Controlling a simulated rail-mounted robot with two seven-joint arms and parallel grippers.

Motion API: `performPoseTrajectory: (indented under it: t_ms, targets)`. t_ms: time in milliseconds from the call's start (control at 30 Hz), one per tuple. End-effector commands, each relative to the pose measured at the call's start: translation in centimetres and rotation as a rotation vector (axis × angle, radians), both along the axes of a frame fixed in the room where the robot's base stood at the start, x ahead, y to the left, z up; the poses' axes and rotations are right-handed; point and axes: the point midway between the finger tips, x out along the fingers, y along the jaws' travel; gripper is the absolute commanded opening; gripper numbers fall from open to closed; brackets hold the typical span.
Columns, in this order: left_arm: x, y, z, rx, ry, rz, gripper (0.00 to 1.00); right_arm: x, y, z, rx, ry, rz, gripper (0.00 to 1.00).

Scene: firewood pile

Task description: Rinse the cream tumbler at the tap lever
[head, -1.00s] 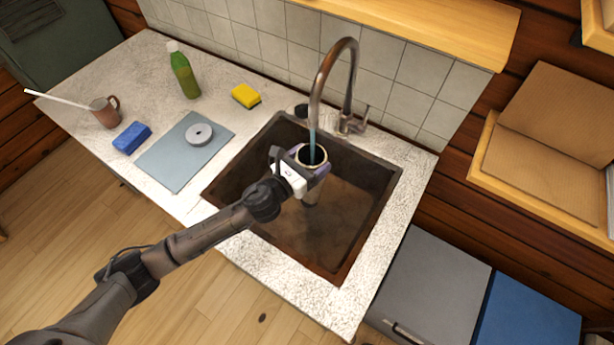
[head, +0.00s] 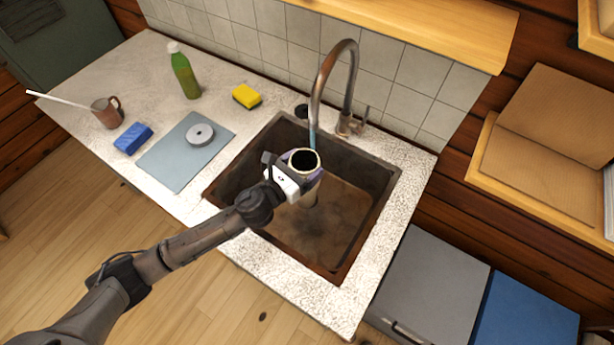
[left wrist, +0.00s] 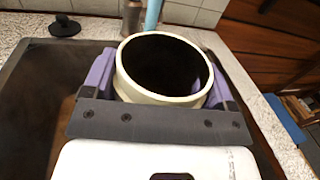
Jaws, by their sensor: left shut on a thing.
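The cream tumbler (head: 304,161) is upright, mouth up, over the sink basin (head: 345,215). My left gripper (head: 298,170) is shut around it. In the left wrist view the tumbler's cream rim (left wrist: 163,100) sits between my two purple-padded fingers, and its inside is dark. The curved metal tap (head: 340,75) stands behind the sink with its lever (head: 361,117) at the base on the right. A blue stream of water (head: 313,139) comes from the spout and shows just behind the tumbler's rim; it also shows in the left wrist view (left wrist: 153,15). My right gripper is out of view.
Left of the sink are a grey-blue mat (head: 160,158) with a grey ring (head: 199,134), a blue block (head: 132,138), a yellow sponge (head: 246,96), a green bottle (head: 184,73) and a brown mug (head: 107,111) with a white stick. A tiled wall (head: 290,50) stands behind.

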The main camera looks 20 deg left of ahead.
Motion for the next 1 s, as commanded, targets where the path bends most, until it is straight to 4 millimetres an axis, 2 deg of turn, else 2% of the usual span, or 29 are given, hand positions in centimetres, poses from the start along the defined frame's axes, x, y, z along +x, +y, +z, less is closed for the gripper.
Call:
performPoseTrajectory:
  t_ms: [700,1000]
  targets:
    - [-5.4,-0.4,0.2,-0.002,-0.001,0.0,0.26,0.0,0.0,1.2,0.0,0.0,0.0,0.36]
    - [-6.2,-0.4,0.2,0.0,-0.002,0.001,0.26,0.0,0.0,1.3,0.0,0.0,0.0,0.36]
